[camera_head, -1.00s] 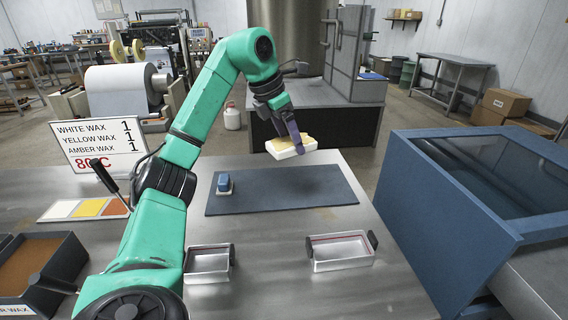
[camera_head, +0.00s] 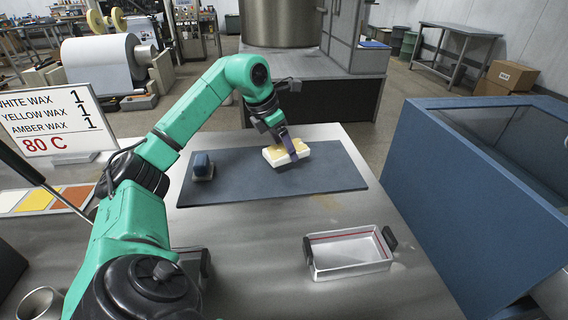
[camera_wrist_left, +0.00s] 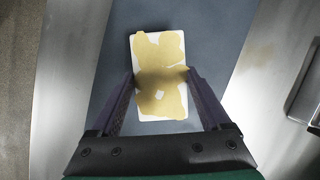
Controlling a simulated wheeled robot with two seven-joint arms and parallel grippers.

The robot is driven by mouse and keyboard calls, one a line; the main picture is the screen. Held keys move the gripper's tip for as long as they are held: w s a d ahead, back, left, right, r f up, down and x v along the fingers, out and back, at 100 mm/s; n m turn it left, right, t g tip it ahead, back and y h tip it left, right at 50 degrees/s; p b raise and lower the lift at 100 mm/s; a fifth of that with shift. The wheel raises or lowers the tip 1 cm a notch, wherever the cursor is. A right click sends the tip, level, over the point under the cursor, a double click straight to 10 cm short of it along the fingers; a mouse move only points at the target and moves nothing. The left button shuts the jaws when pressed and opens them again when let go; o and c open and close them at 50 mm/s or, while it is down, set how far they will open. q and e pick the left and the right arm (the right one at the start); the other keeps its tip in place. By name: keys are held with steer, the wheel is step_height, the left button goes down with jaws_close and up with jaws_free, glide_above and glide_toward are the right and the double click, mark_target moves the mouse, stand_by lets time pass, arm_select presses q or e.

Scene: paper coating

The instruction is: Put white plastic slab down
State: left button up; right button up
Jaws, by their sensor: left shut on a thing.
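The white plastic slab (camera_head: 274,161) has patchy yellow-tan wax on its top. It is at the blue-grey mat (camera_head: 235,186) on the metal table, in the mat's upper middle part. My left gripper (camera_head: 291,152) is shut on the slab from above, one finger on each long side. The left wrist view shows the slab (camera_wrist_left: 146,50) between the two fingers (camera_wrist_left: 160,86), with the mat under it. Whether its underside fully touches the mat is hard to tell. My right gripper does not show.
A metal tray (camera_head: 350,256) with black handles is in front. A wax sign (camera_head: 45,125) stands at left, and a large blue box (camera_head: 470,190) is at right. The mat's right part is clear.

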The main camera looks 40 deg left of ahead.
mark_target(281, 151)
arm_select(q)
step_height(281, 151, down, 3)
steer(key=shift+s+d+f+b, duration=0.1)
steer(key=shift+s+b, duration=0.05)
steer(key=shift+b, duration=0.3)
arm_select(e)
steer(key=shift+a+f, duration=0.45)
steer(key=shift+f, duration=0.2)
arm_select(q)
steer(key=o, duration=1.3)
steer(key=shift+f, duration=0.1)
steer(key=shift+r, duration=0.25)
steer(key=p+v, duration=0.2)
steer(key=v, duration=0.9)
steer(key=shift+s+r+p, duration=0.2)
steer(key=shift+r+p, duration=0.15)
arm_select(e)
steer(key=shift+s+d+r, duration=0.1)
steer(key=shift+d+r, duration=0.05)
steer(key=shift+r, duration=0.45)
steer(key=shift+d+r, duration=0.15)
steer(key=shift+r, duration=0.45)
